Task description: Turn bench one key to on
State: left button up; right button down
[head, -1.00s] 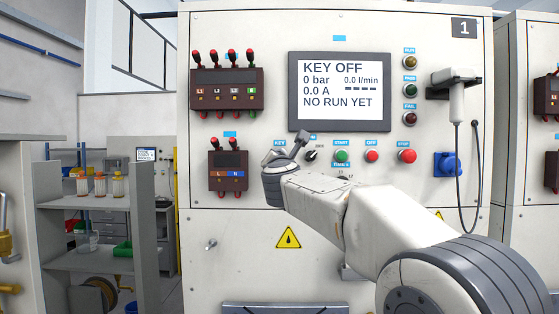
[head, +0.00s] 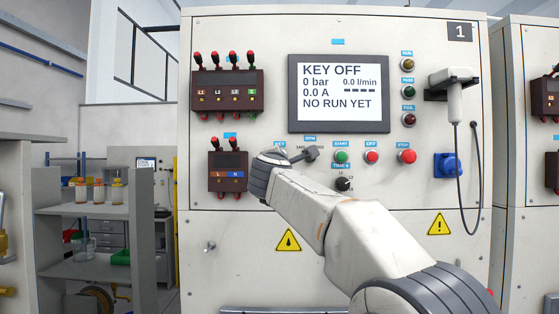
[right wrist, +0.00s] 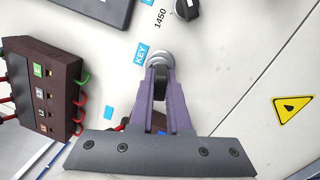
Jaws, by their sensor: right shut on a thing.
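Bench one is the white cabinet marked 1, and its display (head: 339,92) reads KEY OFF, 0 bar, 0.0 A, NO RUN YET. The key switch sits under the blue KEY label (right wrist: 141,53); its silver round collar (right wrist: 160,57) shows in the right wrist view. My right gripper (right wrist: 160,75) is shut on the key at this collar, with its purple fingers together. The key itself is mostly hidden between the fingers. In the head view my right wrist covers the key switch. My left gripper is not in view.
The RPM knob (right wrist: 187,8) is close beside the key. The green START button (head: 341,156), red OFF button (head: 372,156) and STOP button (head: 407,156) lie to the right. Terminal blocks (head: 228,92) with red plugs are at the left. A handheld unit (head: 455,95) hangs at the right.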

jog(key=shift+m+b, duration=0.45)
jog(key=shift+m, duration=0.65)
jog(key=shift+a+m+h, duration=0.1)
jog(key=shift+m+h, duration=0.2)
jog(key=shift+m, duration=0.6)
jog(key=c, duration=0.8)
grip_release()
jog(key=shift+r, duration=0.1)
